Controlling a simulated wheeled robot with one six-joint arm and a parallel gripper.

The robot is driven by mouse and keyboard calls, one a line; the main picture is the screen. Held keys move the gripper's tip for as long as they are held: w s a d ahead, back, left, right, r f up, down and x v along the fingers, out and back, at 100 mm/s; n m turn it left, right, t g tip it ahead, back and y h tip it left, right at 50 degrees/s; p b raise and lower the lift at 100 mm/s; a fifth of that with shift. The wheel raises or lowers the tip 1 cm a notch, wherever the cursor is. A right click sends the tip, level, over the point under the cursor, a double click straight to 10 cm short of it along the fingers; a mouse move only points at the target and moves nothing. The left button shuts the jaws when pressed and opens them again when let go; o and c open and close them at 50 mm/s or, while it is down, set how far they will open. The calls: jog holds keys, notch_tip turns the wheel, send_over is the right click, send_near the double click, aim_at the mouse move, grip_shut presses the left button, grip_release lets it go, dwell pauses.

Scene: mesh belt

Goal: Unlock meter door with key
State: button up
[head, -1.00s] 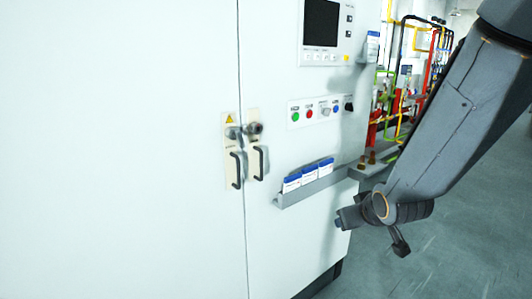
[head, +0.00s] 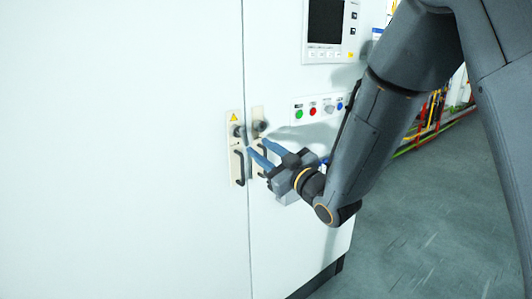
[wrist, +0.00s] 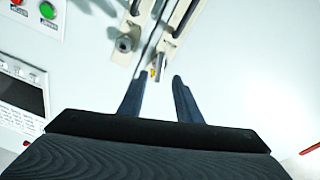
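My gripper (head: 258,147) is in front of the cabinet doors beside the handles, its two blue fingers apart. In the wrist view the gripper (wrist: 160,76) is open, with no key seen held between its fingers. The left door's lock (head: 237,131) sits on a pale plate above a black handle (head: 239,168); in the wrist view this lock (wrist: 160,66) appears just beyond the fingertips. The right door's dark round lock (head: 259,127) is beside it, and it also shows in the wrist view (wrist: 125,43). I cannot make out a key in either current view.
The white cabinet (head: 120,180) fills the left and middle. A screen panel (head: 326,25) and a row of buttons (head: 313,111) are on the right door. My arm hides the door's lower right and the shelf there. Open floor (head: 425,230) lies to the right.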

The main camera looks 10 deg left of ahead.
aim_at(246, 138)
jog(key=shift+x, duration=2.35)
jog(key=shift+b+x, duration=0.55)
jog(key=shift+x, duration=1.3)
grip_shut()
